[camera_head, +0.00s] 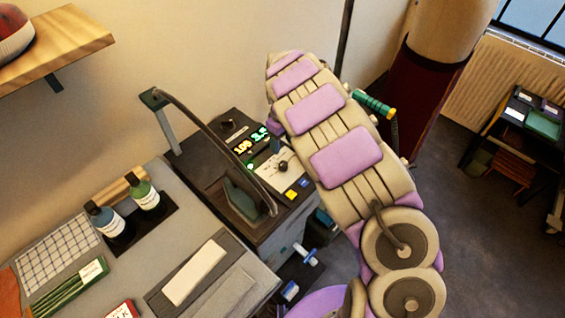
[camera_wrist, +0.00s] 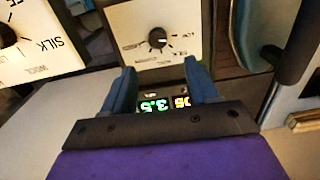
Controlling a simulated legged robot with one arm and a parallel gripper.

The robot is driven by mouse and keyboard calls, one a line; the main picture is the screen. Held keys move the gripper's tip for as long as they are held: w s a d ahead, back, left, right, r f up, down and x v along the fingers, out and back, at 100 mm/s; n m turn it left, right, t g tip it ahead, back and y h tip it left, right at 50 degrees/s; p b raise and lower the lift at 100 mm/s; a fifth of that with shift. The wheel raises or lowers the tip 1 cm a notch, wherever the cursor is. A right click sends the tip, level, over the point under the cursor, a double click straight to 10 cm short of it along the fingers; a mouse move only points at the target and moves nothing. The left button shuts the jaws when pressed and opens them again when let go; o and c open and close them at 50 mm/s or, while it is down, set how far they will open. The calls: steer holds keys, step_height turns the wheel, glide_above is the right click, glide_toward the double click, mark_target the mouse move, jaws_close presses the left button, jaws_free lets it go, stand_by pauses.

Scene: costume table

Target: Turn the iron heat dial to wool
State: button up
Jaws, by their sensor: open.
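In the wrist view, a white plate lettered SILK, with more lettering partly cut off, carries a black dial (camera_wrist: 8,36) at the left edge. The dial's pointer is too cut off to read. A second white plate with a smaller black dial (camera_wrist: 157,38) lies ahead, its lettering too small to read; a plate with a dark knob also shows in the head view (camera_head: 283,166). My gripper (camera_wrist: 160,82) is open and empty, its blue fingers either side of a lit display. The SILK plate is left of both fingers. My arm hides most of the gripper in the head view.
The lit display (camera_head: 250,143) sits on a dark unit with yellow (camera_head: 291,194) and blue buttons. A curved dark bar (camera_head: 215,140) rises over it. A grey table (camera_head: 190,235) with bottles stands left. Open floor (camera_head: 470,230) lies to the right.

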mark_target(283, 164)
steer(key=f, duration=0.3)
steer(key=f+b, duration=0.1)
steer(key=f, duration=0.5)
steer(key=shift+d+f, duration=0.2)
steer(key=shift+d, duration=0.1)
steer(key=shift+a+f+b, duration=0.2)
steer(key=shift+f+b, duration=0.1)
steer(key=shift+f, duration=0.45)
steer(key=c, duration=1)
